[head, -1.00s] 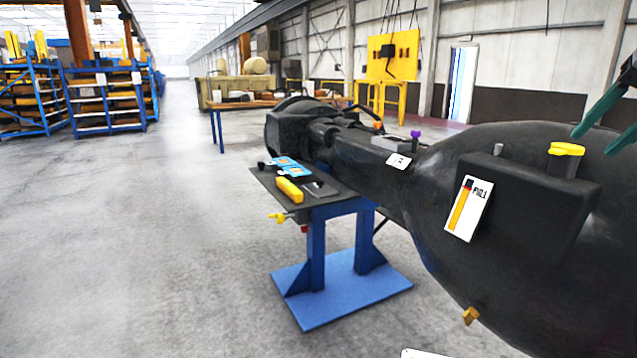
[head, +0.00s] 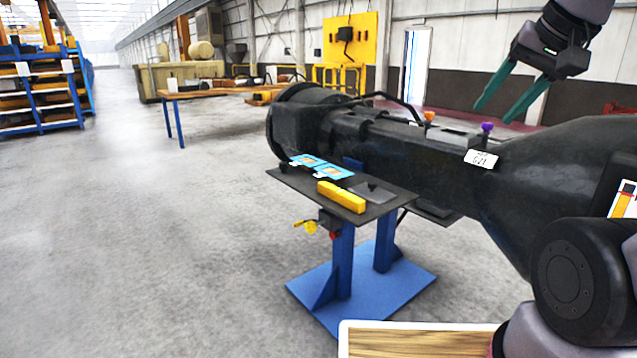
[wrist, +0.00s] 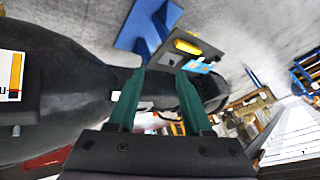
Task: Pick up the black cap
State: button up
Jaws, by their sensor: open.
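Two small black items show on the dark bench top (head: 408,196) in the head view. One (head: 284,168) is at its far left corner, the other (head: 372,186) stands on a grey plate. Either could be the black cap; they are too small to tell. My gripper (head: 497,112), with green fingers, is open and empty in the air, right of the bench and above the large black casting (head: 400,150). In the wrist view, the open fingers (wrist: 160,76) point toward the casting, with the bench beyond. I cannot make out the cap there.
A yellow block (head: 341,197) and blue cards (head: 320,167) lie on the bench. The bench has a blue stand and base (head: 345,285). The casting runs along its back and right. A wooden-topped surface (head: 415,343) is at the bottom edge. Floor to the left is clear.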

aim_at(284, 166)
jog(key=i+j, duration=0.3)
jog(key=j, duration=0.2)
jog(key=i+j, duration=0.25)
jog(key=j, duration=0.25)
jog(key=i+j+u, duration=0.1)
jog(key=i+j, duration=0.2)
jog(key=j, duration=0.15)
jog(key=i+j, duration=0.3)
jog(key=j, duration=0.2)
jog(key=i+j, duration=0.3)
jog(key=j, duration=0.15)
jog(key=i+j, duration=0.5)
jog(key=i, duration=0.2)
jog(key=j+u, duration=0.05)
